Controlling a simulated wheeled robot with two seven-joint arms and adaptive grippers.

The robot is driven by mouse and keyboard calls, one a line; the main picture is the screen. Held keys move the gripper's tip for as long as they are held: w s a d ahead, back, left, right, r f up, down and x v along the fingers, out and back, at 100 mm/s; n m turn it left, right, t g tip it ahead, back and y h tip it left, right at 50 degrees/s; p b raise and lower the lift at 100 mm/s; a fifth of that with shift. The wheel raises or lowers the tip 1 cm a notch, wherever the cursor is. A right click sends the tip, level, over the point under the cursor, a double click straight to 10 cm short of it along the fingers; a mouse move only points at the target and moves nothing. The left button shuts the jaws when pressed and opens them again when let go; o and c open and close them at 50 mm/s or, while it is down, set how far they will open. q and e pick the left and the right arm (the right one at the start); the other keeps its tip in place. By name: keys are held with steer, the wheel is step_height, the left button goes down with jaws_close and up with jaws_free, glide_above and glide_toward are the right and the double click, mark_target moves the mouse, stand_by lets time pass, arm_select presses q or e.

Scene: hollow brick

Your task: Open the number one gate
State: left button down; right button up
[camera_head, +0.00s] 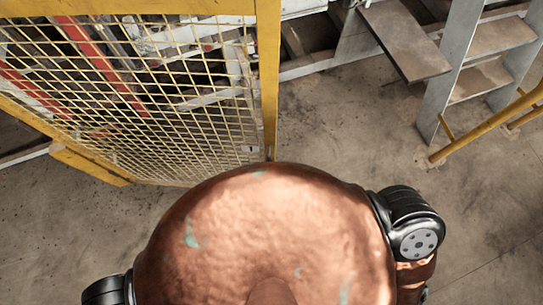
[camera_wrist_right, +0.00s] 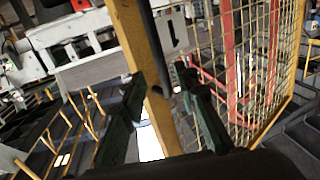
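The gate is a yellow-framed panel of yellow wire mesh (camera_head: 170,85) at the upper left of the head view, with a yellow post (camera_head: 268,70) at its right edge. A small pale number plate (camera_head: 249,148) sits low by that post. In the right wrist view, the plate reads "1" (camera_wrist_right: 172,33) beside the yellow post (camera_wrist_right: 128,35). A dark upright bar (camera_wrist_right: 150,35) runs along the post. My right gripper (camera_wrist_right: 160,78) has its dark fingers apart, with the bar's lower end and post between them in the picture. Contact cannot be told. My left gripper is out of view.
Metal stairs (camera_head: 490,45) with a yellow rail (camera_head: 490,122) stand at the upper right of the head view. Red and grey machinery (camera_head: 105,65) lies behind the mesh. The concrete floor (camera_head: 340,125) between gate and stairs is clear.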

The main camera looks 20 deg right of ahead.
steer(key=shift+v, duration=2.7)
